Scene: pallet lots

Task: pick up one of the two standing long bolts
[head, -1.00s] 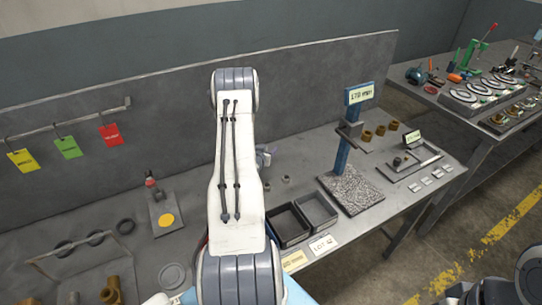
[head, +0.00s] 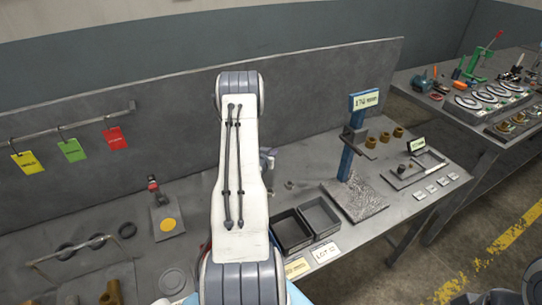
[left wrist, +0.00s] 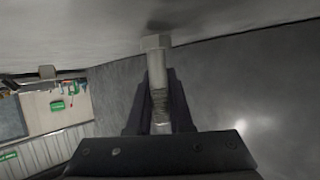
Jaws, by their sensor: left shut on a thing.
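In the left wrist view a long grey bolt (left wrist: 158,85) with a hex head stands between the two dark fingers of my left gripper (left wrist: 160,105), which are shut on its threaded shank. Its head points toward the pale surface at the top of that view, beside a dark shadow; I cannot tell whether it touches. In the head view my white left arm covers most of this spot, and only a bit of the gripper (head: 268,158) shows beside it. A small grey piece (head: 289,185), perhaps the other bolt, is on the bench right of it.
Two dark trays (head: 291,231) sit right of my arm. A blue post (head: 347,158) on a speckled plate stands farther right. A red-topped piece on a grey plate (head: 167,221) is at left. A grey panel (head: 330,90) closes the back.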

